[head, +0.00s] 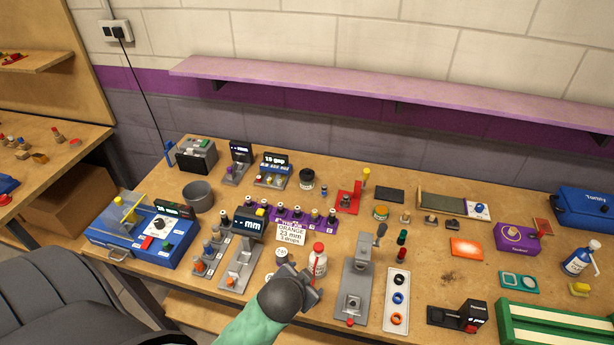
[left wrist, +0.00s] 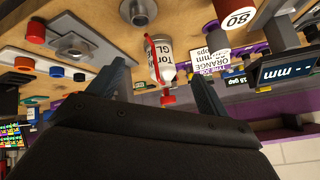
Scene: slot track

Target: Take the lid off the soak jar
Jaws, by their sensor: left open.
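No label reading soak jar is legible. A small dark jar with a black top (head: 306,178) stands at the back middle of the bench. A squat tin with a yellowish top (head: 380,212) stands to its right; I cannot tell for sure which one is the soak jar. Both tops look closed. My left gripper (head: 302,281) is open and empty at the front middle, short of both. A white bottle with a red cap (head: 318,260) stands just beyond its fingers. In the left wrist view, the bottle (left wrist: 162,58) shows between the open fingers (left wrist: 155,88). My right gripper is out of view.
A grey press (head: 356,285) stands right of my left gripper. A card reading ORANGE 23 mm (head: 291,234) and a row of small purple-based bottles lie between the gripper and the dark jar. A red stand (head: 348,200) is beside that jar. A purple shelf (head: 400,95) overhangs behind.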

